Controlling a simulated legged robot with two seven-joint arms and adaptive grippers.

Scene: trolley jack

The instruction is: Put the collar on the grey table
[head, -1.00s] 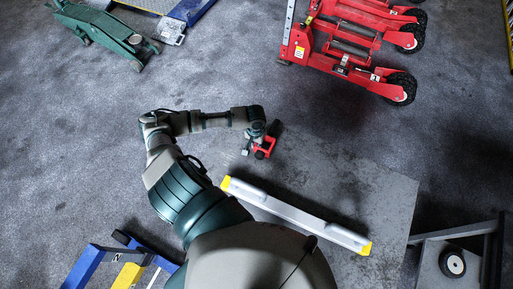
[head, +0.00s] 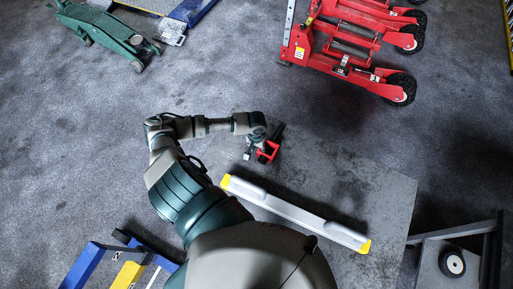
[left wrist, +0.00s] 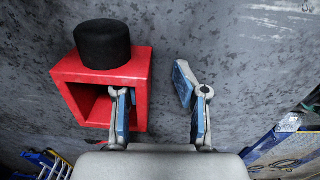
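The collar is a red, open square frame (left wrist: 137,70) with a black round knob (left wrist: 102,44); it fills the left of the left wrist view. In the head view the collar (head: 267,153) is by the far left corner of the grey table (head: 385,205). I cannot tell whether it touches the table top. My left gripper (head: 257,144) is at the collar. Its fingers (left wrist: 153,85) are apart in the left wrist view: one overlaps the collar's opening, the other stands clear to the right. The collar's right wall shows between them. My right gripper is not in view.
A white bar with yellow ends (head: 300,215) lies across the table's near part. Red wheeled equipment (head: 350,50) stands beyond the table, and a green trolley jack (head: 108,35) is at far left. A dark frame with a wheel (head: 453,263) is at right.

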